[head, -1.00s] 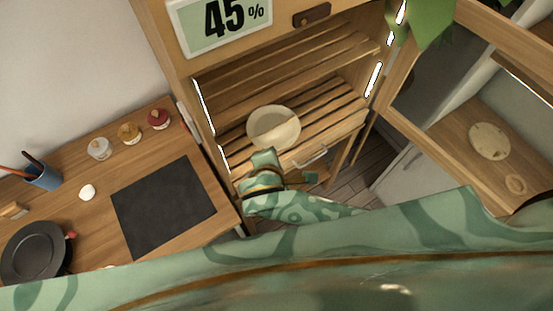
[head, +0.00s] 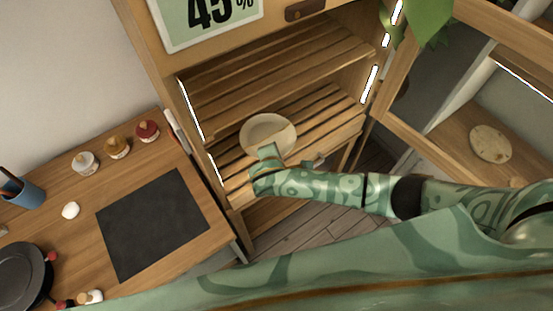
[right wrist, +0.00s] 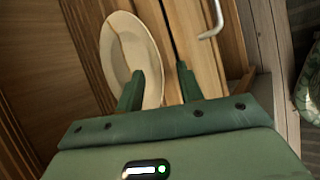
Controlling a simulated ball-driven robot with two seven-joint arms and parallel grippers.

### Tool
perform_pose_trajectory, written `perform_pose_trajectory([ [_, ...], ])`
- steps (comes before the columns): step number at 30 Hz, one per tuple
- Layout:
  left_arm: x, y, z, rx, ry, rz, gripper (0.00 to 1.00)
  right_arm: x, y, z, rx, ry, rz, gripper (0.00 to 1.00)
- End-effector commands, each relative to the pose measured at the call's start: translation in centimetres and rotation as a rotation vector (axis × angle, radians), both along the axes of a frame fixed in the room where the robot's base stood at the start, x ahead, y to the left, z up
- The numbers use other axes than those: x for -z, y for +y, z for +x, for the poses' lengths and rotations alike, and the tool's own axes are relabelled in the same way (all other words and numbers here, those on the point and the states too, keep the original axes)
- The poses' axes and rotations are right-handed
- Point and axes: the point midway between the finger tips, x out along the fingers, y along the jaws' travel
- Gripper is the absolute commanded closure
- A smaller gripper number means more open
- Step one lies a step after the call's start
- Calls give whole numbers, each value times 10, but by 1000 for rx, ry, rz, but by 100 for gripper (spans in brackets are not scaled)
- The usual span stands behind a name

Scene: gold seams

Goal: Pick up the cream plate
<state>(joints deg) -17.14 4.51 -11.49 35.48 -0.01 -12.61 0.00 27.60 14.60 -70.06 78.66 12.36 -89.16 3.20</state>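The cream plate (head: 262,127) lies on a slatted wooden shelf in the open cabinet. My right gripper (head: 268,150) is at the plate's near edge and hides a small part of it. In the right wrist view the plate (right wrist: 122,42) shows beyond the open fingers (right wrist: 160,75). One finger overlaps the plate and the other is past its rim, so the rim appears between them. I cannot tell whether the fingers touch it. My left gripper is not in view.
Another slatted shelf (head: 270,75) is above the plate. A metal handle (right wrist: 212,20) is near the right finger in the wrist view. A counter with a black mat (head: 152,222), jars and a dark pan (head: 22,275) is at left. An open glazed door (head: 440,85) is at right.

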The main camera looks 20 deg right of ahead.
Motion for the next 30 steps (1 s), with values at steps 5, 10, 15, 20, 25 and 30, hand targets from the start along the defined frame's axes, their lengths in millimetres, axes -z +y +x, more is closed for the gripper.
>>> perform_pose_trajectory([
  [5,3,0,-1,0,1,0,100,6,-2,5,0,0,0,63],
  [10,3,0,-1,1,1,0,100,5,-2,5,1,0,1,63],
  [15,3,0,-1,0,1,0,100,5,-2,5,0,0,0,85],
  [20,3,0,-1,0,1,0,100,4,-2,6,1,-3,1,100],
  [25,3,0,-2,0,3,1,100,5,-2,5,1,0,1,100],
  [30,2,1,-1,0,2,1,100,6,-3,4,0,3,1,100],
])
